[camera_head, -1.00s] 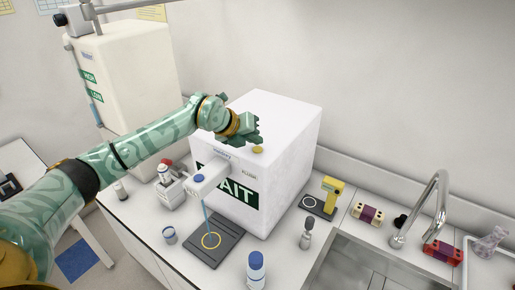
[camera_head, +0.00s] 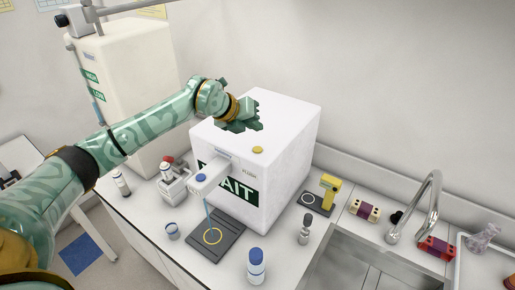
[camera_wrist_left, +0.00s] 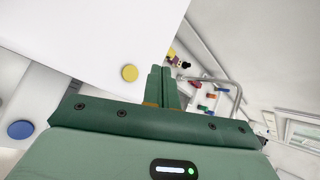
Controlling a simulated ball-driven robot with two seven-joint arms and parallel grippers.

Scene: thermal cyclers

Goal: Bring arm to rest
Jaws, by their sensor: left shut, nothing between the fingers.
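My left arm reaches in from the left in the head view. Its green gripper (camera_head: 243,118) is over the top of the white box-shaped machine (camera_head: 285,135), behind the yellow button (camera_head: 257,150). In the left wrist view the gripper's fingers (camera_wrist_left: 161,88) are together with nothing between them. The machine's white top (camera_wrist_left: 95,40) and yellow button (camera_wrist_left: 130,73) show beside the fingers there. I cannot tell whether the gripper touches the top. My right gripper is in neither view.
A dark pad (camera_head: 222,247) lies under the machine's spout. A blue-capped bottle (camera_head: 256,266), a yellow device (camera_head: 329,190) and a sink with a tap (camera_head: 430,205) stand nearby. A tall white tank (camera_head: 130,80) is behind my arm. The wall is close behind the machine.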

